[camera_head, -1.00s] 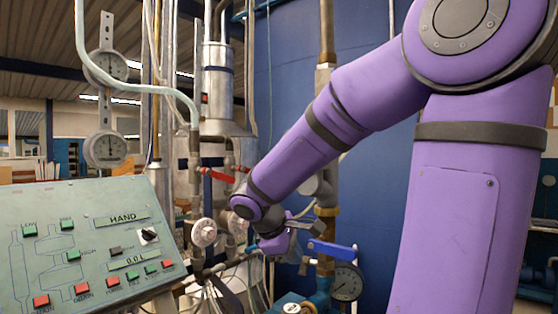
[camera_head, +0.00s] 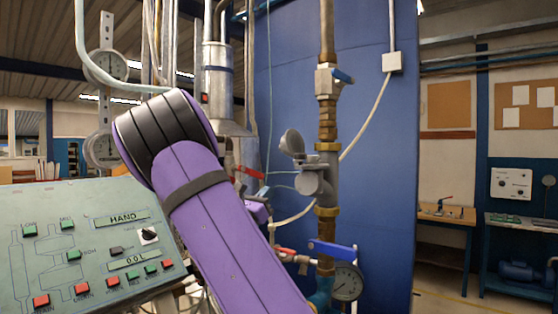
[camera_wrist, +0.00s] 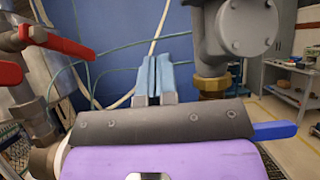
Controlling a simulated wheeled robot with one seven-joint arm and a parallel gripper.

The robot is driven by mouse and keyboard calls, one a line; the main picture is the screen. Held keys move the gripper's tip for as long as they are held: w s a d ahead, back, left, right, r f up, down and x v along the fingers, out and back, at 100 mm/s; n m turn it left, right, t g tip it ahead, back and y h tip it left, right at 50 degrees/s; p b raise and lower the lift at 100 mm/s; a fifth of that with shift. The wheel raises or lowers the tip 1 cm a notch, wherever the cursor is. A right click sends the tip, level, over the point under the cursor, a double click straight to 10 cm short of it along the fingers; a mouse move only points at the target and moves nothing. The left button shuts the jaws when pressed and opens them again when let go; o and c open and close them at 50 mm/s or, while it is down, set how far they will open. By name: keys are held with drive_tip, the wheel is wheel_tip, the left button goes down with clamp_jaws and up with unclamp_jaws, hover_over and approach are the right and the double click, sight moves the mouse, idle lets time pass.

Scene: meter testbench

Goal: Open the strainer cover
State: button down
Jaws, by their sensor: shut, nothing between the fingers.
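The grey strainer (camera_head: 328,178) sits on the vertical brass-jointed pipe in front of the blue tank. A round grey disc (camera_head: 292,143) stands tilted at its upper left, apart from the strainer's lower round end (camera_head: 308,183); I cannot tell for sure that the disc is the cover. In the wrist view, the strainer's grey body (camera_wrist: 210,50) and a bolted round face (camera_wrist: 248,27) are at the upper right. My gripper (camera_wrist: 153,72) is shut and empty, with light-blue fingers left of the strainer and no visible contact. In the head view my arm mostly hides it.
Red valve handles (camera_wrist: 55,42) are at the left of the wrist view. A pressure gauge (camera_head: 347,282) and a blue handle (camera_head: 330,248) sit below the strainer. The control panel (camera_head: 95,250) is at the left. Space right of the pipe looks clear.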

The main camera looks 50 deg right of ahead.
sight(288, 146)
drive_tip(key=w+d+r+n+t, duration=0.1)
drive_tip(key=w+d+r, duration=0.1)
drive_tip(key=d+r, duration=0.6)
drive_tip(key=shift+w+r+t, duration=0.2)
drive_tip(key=shift+r+t, duration=0.2)
drive_tip(key=shift+r, duration=0.85)
drive_tip(key=shift+s+r+m+g+h, duration=0.15)
drive_tip(key=shift+r+m+g, duration=0.2)
drive_tip(key=shift+m+g, duration=0.65)
drive_tip(key=shift+w+r+m+g+h, duration=0.15)
drive_tip(key=shift+r+m+g, duration=0.15)
drive_tip(key=shift+m+g, duration=0.7)
drive_tip(key=shift+s, duration=0.1)
